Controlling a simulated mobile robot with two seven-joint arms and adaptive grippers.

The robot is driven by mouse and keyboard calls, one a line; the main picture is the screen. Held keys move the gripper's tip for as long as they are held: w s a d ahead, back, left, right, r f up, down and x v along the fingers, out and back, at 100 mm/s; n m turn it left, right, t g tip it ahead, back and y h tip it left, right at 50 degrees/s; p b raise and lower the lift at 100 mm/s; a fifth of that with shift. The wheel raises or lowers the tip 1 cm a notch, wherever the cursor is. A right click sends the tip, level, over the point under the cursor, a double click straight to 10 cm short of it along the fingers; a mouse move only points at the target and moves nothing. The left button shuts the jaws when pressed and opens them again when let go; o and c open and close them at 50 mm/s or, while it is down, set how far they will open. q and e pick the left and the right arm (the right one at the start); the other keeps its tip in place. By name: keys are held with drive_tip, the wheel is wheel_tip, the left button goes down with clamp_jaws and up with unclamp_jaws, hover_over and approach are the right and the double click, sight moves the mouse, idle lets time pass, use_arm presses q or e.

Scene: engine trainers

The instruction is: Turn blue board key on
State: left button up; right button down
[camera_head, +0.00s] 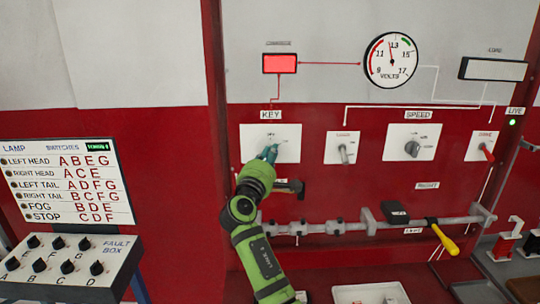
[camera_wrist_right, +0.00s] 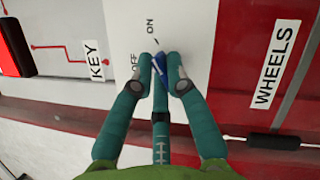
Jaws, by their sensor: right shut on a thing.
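The key panel (camera_head: 285,140) is a white plate under the label KEY on the red lower part of the board. My right gripper (camera_head: 268,153) comes from below and covers the key in the head view. In the right wrist view, the gripper (camera_wrist_right: 161,75) is shut on a blue key (camera_wrist_right: 160,62) between its fingertips. The ON label (camera_wrist_right: 151,25) and the OFF label (camera_wrist_right: 135,65) are printed beside the key. I cannot clearly tell which label the key points at. My left gripper is not in view.
A red lit box (camera_head: 279,64), a volt gauge (camera_head: 391,60) and a speed knob (camera_head: 412,148) are on the board. A grey rail (camera_head: 340,228) with a yellow-handled tool (camera_head: 444,238) runs below. A fault box (camera_head: 65,265) with several knobs stands at left.

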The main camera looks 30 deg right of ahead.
drive_tip(key=c, duration=1.2)
unclamp_jaws()
drive_tip(key=v, duration=1.2)
drive_tip(key=shift+w, duration=0.1)
